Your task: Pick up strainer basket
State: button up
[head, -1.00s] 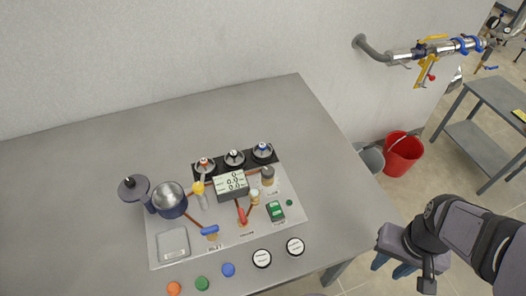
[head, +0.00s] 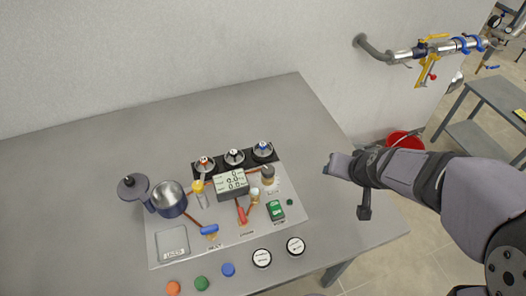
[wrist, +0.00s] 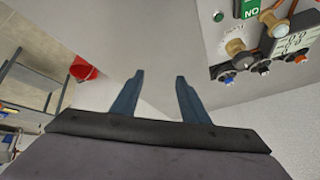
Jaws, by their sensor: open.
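A dark blue round pot (head: 171,200) with a silvery inside stands at the left of the instrument panel, its top open. The silvery lining may be the strainer basket, but I cannot tell it apart from the pot. A dark round lid (head: 132,187) with a knob sits beside the pot, on its left. My gripper (head: 331,166) is by the right edge of the table, well to the right of the pot. In the wrist view its two blue fingers (wrist: 160,84) stand apart with nothing between them.
The panel (head: 240,228) carries valves, several coloured handles, a digital display (head: 231,180) and a green switch (head: 276,210). Coloured and white discs lie along the front. The table's back and left are clear. A red bucket (head: 402,141) stands on the floor at right.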

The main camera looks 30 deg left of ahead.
jog(key=w+a+r+t+y, duration=0.1)
jog(key=w+a+r+t, duration=0.2)
jog(key=a, duration=0.7)
jog(key=w+a+r+t, duration=0.2)
jog(key=w+a+t, duration=0.1)
jog(key=a, duration=0.6)
jog(key=s+a+f+m+t+h+b, duration=0.1)
jog(key=s+a+m+t+h+b, duration=0.1)
jog(key=s+a+h, duration=0.5)
jog(key=y+p, duration=0.2)
jog(key=y, duration=0.1)
send_near(262, 145)
jog(key=shift+w+a, duration=0.1)
jog(key=shift+w, duration=0.4)
jog(key=shift+w+f, duration=0.2)
jog(key=shift+f, duration=0.1)
jog(key=shift+p+x, duration=0.65)
jog(key=shift+x, duration=2.9)
